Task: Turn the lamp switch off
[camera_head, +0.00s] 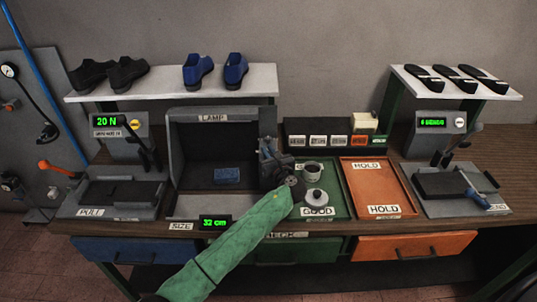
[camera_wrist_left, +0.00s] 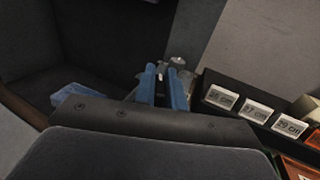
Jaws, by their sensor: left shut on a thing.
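The lamp booth (camera_head: 186,150) is a dark grey open box labelled LAMP, and its inside looks dark. My left gripper (camera_head: 268,147) is at the booth's right front edge, with its green-sleeved arm coming up from below. In the left wrist view its two blue fingers (camera_wrist_left: 166,88) are close together, with a small metallic lamp switch (camera_wrist_left: 162,70) at their tips. The gripper is shut on it, though the switch is mostly hidden and its position cannot be read. In the head view the gripper covers the switch. My right gripper is not in view.
A blue block (camera_head: 227,175) lies inside the booth. A green tray (camera_head: 334,184) labelled GOOD holds a cup and a round lidded piece, right of the arm. An orange tray (camera_head: 373,180) labelled HOLD is empty. Size cards (camera_head: 317,140) stand behind. A shoe shelf (camera_head: 170,83) is above.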

